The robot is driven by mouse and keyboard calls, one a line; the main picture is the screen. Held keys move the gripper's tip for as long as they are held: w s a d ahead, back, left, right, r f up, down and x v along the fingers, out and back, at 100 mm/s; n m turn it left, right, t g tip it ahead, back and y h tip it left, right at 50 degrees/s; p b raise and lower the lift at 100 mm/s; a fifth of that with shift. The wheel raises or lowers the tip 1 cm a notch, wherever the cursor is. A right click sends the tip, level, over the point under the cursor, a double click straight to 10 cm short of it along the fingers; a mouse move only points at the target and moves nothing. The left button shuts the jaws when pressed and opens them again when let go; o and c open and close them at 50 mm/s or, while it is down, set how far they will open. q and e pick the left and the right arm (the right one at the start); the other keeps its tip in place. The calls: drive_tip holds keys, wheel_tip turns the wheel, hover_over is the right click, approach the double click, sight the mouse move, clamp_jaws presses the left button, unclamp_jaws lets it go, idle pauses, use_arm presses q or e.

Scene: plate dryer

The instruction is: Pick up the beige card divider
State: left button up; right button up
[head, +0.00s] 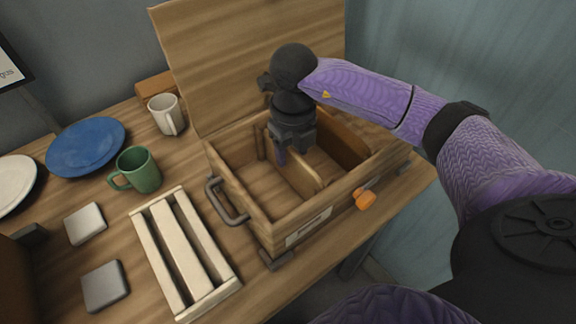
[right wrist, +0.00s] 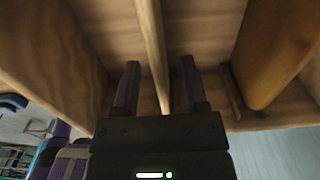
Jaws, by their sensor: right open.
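The beige card divider (head: 304,168) stands upright inside the open wooden box (head: 285,220), splitting it into compartments. In the right wrist view the divider (right wrist: 152,45) shows as a thin pale edge. My right gripper (head: 288,148) reaches down into the box over the divider's far part. In the right wrist view its two purple fingers (right wrist: 158,75) are open, one on each side of the divider, with gaps visible. The gripper hides the far part of the divider in the head view. My left gripper is not in view.
The box's lid (head: 240,60) stands raised behind it. A darker brown panel (head: 342,140) leans in the right compartment and shows right of the fingers (right wrist: 275,55). An orange knob (head: 365,199) and grey handle (head: 226,202) stick out. A slatted rack (head: 180,250) and green mug (head: 137,170) stand left.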

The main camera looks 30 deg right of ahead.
sight(292, 161)
wheel_tip(292, 161, down, 3)
drive_tip(key=shift+f, duration=0.1)
drive_tip(key=shift+c, duration=0.3)
clamp_jaws()
wheel_tip(292, 161, up, 18)
drive_tip(key=p, duration=0.4)
drive_tip(key=shift+p, duration=0.4)
